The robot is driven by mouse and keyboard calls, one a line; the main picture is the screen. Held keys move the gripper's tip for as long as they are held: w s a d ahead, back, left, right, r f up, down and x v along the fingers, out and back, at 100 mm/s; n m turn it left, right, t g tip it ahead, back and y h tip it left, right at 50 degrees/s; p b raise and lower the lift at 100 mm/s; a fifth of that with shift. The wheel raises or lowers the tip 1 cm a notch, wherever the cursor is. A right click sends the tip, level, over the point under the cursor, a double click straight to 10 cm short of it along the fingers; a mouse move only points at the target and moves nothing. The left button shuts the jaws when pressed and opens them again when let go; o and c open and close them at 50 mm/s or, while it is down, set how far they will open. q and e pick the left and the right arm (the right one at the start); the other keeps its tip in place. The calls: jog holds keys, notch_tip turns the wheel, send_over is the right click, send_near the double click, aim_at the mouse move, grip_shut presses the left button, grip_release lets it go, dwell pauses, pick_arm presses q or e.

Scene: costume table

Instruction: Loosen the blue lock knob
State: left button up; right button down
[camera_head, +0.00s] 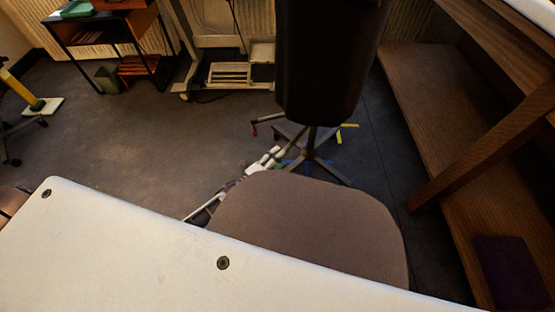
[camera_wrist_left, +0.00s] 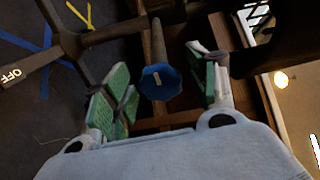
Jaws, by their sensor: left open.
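The blue lock knob (camera_wrist_left: 160,82) shows in the left wrist view as a faceted blue head on a metal shaft. It sits between the two green-padded fingers of my left gripper (camera_wrist_left: 158,66). The fingers are spread, with visible gaps on both sides of the knob, so I see no grip on it. In the head view my left gripper (camera_head: 270,158) reaches low behind the brown chair seat (camera_head: 310,225), near the chair's base (camera_head: 312,165). The knob cannot be made out there. My right gripper is not in view.
The dark chair back (camera_head: 330,60) rises above the base. A wooden bench (camera_head: 440,110) with a slanted brace stands at right. A dark-framed shelf (camera_head: 100,30) stands at back left. Open floor (camera_head: 140,125) lies left of the chair. A white surface fills the bottom foreground.

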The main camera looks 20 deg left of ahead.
pick_arm(q)
jog(key=c, duration=1.1)
jog(key=shift+o, duration=0.2)
